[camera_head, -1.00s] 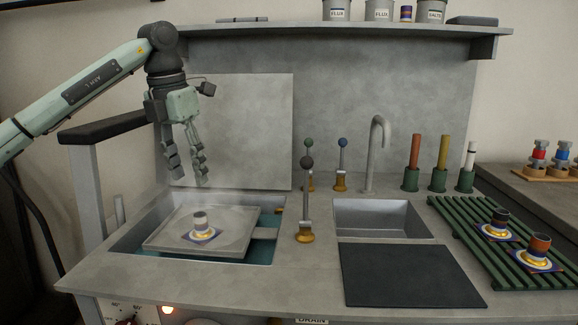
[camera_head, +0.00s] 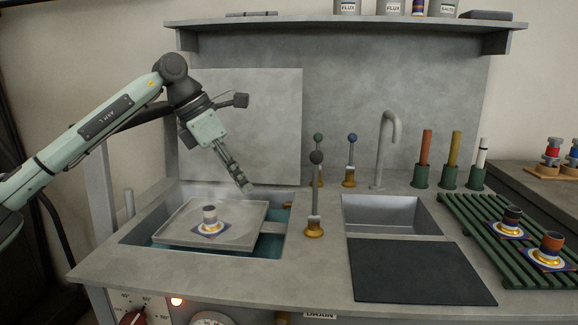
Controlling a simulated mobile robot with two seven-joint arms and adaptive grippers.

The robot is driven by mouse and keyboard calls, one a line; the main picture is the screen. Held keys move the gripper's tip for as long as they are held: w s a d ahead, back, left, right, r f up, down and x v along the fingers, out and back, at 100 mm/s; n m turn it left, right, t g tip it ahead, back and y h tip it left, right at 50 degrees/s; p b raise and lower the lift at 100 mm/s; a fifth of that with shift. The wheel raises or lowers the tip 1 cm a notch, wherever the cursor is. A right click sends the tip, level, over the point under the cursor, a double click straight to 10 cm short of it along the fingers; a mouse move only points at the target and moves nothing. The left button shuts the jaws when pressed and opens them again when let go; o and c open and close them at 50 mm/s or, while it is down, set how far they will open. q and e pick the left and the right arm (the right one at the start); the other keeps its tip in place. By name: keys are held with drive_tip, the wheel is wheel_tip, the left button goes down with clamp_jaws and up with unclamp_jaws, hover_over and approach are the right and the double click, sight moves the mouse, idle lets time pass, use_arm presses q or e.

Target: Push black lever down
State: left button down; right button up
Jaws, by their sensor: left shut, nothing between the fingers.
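The black lever stands upright on a brass base at the front of the lever group, with its black ball knob (camera_head: 316,157) at the top. A green-knobbed lever (camera_head: 319,138) and a blue-knobbed lever (camera_head: 352,138) stand behind it. My left gripper (camera_head: 246,187) points down and to the right above the back right part of the sunken basin. Its fingers are together and empty. It is left of the black lever and apart from it, with the tips lower than the knob. My right gripper is not in view.
A grey tray (camera_head: 185,237) in the basin holds a small cup-like part (camera_head: 210,216). A faucet (camera_head: 384,150), a sink (camera_head: 390,212) and a dark mat (camera_head: 420,270) lie right of the levers. A green slatted rack (camera_head: 480,245) holds two similar parts.

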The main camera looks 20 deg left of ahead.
use_arm(q)
drive_tip(key=d+m+t+h, duration=0.3)
drive_tip(key=d+m+h, duration=0.3)
drive_tip(key=m, duration=0.4)
drive_tip(key=a+r+m+t+h, duration=0.1)
drive_tip(key=a+r+m+t, duration=0.2)
drive_tip(key=r+m+t, duration=0.2)
drive_tip(key=shift+a+r+m+h+b, duration=0.15)
drive_tip(key=shift+a+m+h+b, duration=0.2)
drive_tip(key=shift+m+h+b, duration=0.05)
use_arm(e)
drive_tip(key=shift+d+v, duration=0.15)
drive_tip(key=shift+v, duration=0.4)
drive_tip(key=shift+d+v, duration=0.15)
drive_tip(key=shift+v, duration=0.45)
use_arm(q)
drive_tip(key=shift+w+d, duration=0.1)
drive_tip(key=shift+w, duration=0.05)
drive_tip(key=p, duration=0.5)
hover_over(315, 188)
drive_tip(key=w+a, duration=0.1)
drive_tip(key=a, duration=0.2)
drive_tip(key=shift+w, duration=0.1)
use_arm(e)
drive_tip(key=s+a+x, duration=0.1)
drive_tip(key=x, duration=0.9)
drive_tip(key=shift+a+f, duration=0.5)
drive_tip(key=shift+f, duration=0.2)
